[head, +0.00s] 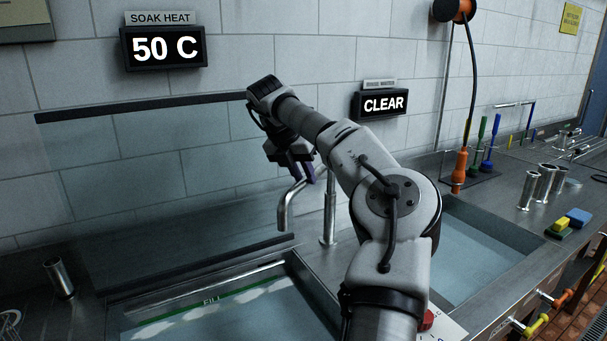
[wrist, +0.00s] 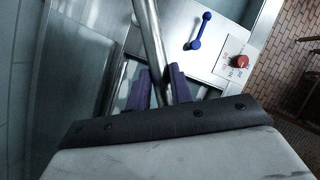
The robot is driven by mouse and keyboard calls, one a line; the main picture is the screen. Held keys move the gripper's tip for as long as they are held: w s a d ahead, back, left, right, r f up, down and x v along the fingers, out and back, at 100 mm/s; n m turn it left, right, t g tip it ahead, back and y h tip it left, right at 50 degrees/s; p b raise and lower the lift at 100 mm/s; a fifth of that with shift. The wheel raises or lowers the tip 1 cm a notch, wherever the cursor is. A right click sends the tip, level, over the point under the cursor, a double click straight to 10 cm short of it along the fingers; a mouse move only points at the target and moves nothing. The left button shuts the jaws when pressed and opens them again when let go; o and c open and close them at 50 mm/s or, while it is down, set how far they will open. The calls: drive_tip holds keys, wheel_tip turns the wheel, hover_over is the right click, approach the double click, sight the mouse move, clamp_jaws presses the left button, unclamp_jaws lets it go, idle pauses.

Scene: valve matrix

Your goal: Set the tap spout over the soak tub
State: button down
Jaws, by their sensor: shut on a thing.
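The tap is a steel post (head: 329,215) on the deck between two tubs, with a bent steel spout (head: 291,200) reaching left from it. My gripper (head: 303,170) is shut on the spout. In the wrist view its purple fingers (wrist: 160,75) stand on either side of the spout tube (wrist: 151,38). The spout's down-turned end hangs near the back right corner of the soak tub (head: 300,285), the left tub with a green FILL line. I cannot tell whether the end is inside the rim. My arm hides part of the deck and tap.
The rinse tub (head: 470,250) lies right of my arm. A SOAK HEAT display (head: 163,47) reads 50 C; another display (head: 380,104) reads CLEAR. The wrist view shows a blue lever (wrist: 200,30) and a red knob (wrist: 241,61). A steel cup (head: 59,278) stands at left.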

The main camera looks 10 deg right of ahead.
drive_tip(key=c, duration=1.3)
unclamp_jaws()
drive_tip(key=shift+o, duration=0.2)
drive_tip(key=v, duration=1.4)
drive_tip(key=shift+f, duration=0.1)
